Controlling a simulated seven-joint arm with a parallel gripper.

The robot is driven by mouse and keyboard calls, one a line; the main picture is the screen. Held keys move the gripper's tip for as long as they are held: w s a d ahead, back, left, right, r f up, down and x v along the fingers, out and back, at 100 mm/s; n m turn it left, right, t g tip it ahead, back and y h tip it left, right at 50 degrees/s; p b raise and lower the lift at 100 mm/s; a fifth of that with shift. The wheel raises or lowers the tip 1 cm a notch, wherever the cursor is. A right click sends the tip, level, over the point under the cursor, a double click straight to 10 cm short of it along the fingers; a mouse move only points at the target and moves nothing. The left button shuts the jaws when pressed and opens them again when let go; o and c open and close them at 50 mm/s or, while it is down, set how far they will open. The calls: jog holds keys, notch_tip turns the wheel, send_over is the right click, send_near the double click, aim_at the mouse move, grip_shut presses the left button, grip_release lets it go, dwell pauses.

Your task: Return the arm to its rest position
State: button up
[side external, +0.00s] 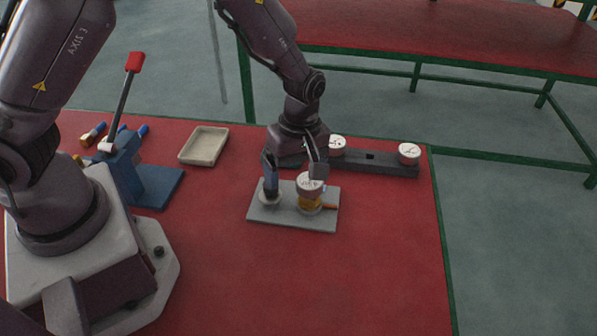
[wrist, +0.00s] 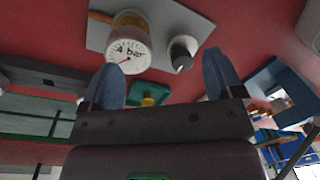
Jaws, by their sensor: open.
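My gripper (side external: 294,180) is open over the grey plate (side external: 262,217) on the red table. It also shows in the wrist view (wrist: 163,80), with nothing held between its blue fingertips. A white-faced gauge (side external: 309,181) on a brass-coloured body stands upright on the plate. In the wrist view the gauge (wrist: 128,48) lies beyond the fingertips, not between them. A small grey-and-white fitting (wrist: 182,55) stands beside it on the plate. In the side view one finger overlaps the gauge; I cannot tell whether they touch.
A dark rack (side external: 375,163) holds two white gauges (side external: 337,145) (side external: 409,152) behind the plate. A beige tray (side external: 204,146) looks empty. A blue lever press (side external: 125,168) with a red handle (side external: 134,62) stands near my base. The front of the table is clear.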

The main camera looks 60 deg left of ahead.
jog(key=s+a+r+m+t, duration=0.3)
jog(key=s+r+m, duration=0.5)
jog(key=r, duration=0.4)
jog(key=s+a+r+m+t, duration=0.2)
jog(key=s+r+m, duration=0.6)
jog(key=r, duration=0.5)
jog(key=shift+a+r+t, duration=0.2)
jog(key=shift+a+t, duration=0.2)
jog(key=shift+t, duration=0.5)
jog(key=shift+f, duration=0.1)
